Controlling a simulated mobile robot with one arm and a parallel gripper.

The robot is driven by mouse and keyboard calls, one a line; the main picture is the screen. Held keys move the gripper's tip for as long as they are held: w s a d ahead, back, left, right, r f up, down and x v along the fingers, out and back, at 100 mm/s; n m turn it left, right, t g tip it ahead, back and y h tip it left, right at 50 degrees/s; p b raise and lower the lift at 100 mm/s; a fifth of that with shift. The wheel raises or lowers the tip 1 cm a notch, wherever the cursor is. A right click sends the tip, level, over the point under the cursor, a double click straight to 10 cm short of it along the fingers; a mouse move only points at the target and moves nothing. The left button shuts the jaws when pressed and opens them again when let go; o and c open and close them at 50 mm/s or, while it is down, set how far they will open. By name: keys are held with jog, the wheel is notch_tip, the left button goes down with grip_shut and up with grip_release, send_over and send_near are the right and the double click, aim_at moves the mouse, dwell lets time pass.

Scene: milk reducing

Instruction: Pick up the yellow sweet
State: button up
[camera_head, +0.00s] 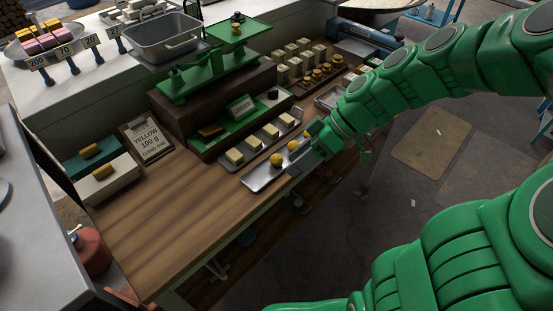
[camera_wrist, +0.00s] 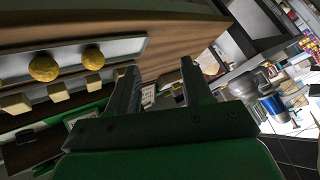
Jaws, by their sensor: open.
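Two round yellow sweets sit on a shallow metal tray (camera_head: 259,181) at the front edge of the wooden bench. The nearer-left yellow sweet (camera_head: 276,160) and the other yellow sweet (camera_head: 293,146) stand apart from each other. Both show in the wrist view at upper left, one at the left (camera_wrist: 44,68) and one nearer the fingers (camera_wrist: 93,58). My gripper (camera_wrist: 159,72) is open, with nothing between its fingers. In the head view it is by the tray's right end, beside the right sweet. Its fingertips are hard to make out there.
Pale cubes (camera_head: 252,143) sit on another tray just behind. A green balance scale (camera_head: 200,80) stands on a dark wooden block behind that. A clipboard (camera_head: 148,140) reading "YELLOW 100 g" leans at the left. The bench's left front (camera_head: 165,225) is clear.

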aim_at(280, 156)
jog(key=w+d+f+n+y, duration=0.1)
jog(key=w, duration=0.2)
jog(key=w+d+f+n+t+y, duration=0.1)
jog(key=w+f, duration=0.1)
jog(key=w, duration=0.1)
jog(key=w+d+f+n+t+y, duration=0.1)
jog(key=w+f, duration=0.1)
jog(key=shift+w, duration=0.4)
jog(key=shift+x, duration=3.95)
jog(key=shift+d+f, duration=0.1)
jog(key=shift+f, duration=0.05)
jog(key=shift+w, duration=0.1)
jog(key=c, duration=0.8)
